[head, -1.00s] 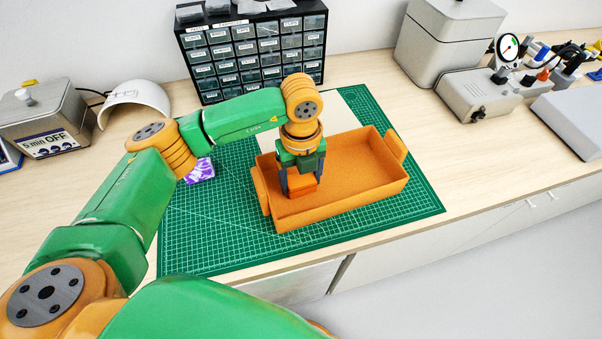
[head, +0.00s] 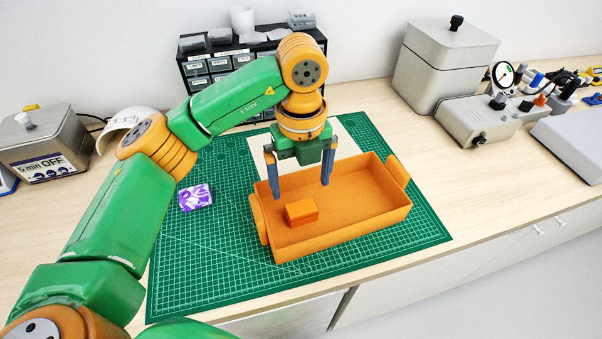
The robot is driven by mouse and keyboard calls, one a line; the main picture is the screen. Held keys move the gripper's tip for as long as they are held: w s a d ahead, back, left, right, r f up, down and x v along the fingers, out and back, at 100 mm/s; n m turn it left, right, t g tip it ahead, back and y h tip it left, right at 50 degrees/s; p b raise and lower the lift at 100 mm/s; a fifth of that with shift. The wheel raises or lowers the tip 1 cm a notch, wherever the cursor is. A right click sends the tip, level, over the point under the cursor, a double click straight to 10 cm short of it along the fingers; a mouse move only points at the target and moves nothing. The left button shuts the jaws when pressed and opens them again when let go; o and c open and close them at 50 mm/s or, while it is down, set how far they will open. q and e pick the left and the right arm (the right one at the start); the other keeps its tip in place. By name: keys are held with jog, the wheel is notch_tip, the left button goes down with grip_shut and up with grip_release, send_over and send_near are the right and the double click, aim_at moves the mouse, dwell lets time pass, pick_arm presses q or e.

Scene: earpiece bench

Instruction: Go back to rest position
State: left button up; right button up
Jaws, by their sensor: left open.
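My left gripper (head: 299,178) is open and empty, its fingers pointing down above the back left part of the orange tray (head: 365,222). A small orange box (head: 301,212) lies inside the tray near its left end, apart from the fingers. My left arm reaches in from the left. My right gripper does not show.
The tray stands on a green cutting mat (head: 215,255). A purple-and-white box (head: 196,197) lies on the mat to the left. A white sheet lies behind the tray. A black drawer cabinet (head: 215,66) stands at the back. Grey equipment (head: 445,65) stands at the back right.

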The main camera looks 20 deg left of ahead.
pick_arm(q)
jog(key=shift+r, duration=1.75)
